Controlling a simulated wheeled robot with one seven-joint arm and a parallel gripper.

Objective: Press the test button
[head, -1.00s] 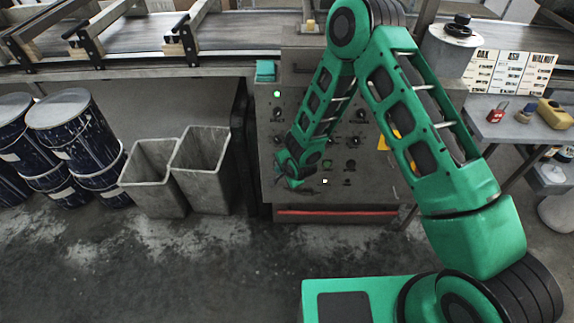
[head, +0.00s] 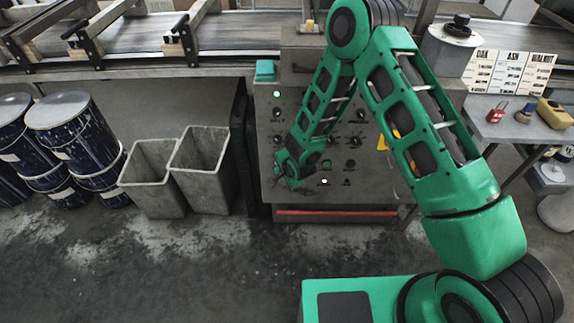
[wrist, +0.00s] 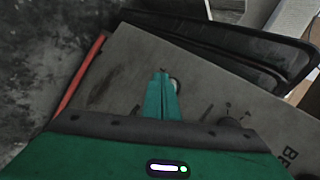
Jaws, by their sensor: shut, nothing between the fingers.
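The grey control panel (head: 350,198) stands in front of me, with knobs, buttons and lamps on its face. My gripper is at its lower left part. In the wrist view my gripper (wrist: 163,76) is shut and empty, its green fingers pointing at the panel face (wrist: 120,85). A small round control with a pale rim (wrist: 177,86) shows right beside the fingertips, partly hidden by them. I cannot tell whether the fingers touch it. No label on it is readable, so I cannot tell whether it is the test button. In the head view my wrist hides that spot.
A black knob (wrist: 232,126) sits on the panel near my gripper. A green lamp (head: 276,95) is at the panel's upper left. Grey bins (head: 200,175) and dark drums (head: 70,130) stand to the left. A side table (head: 500,130) is right.

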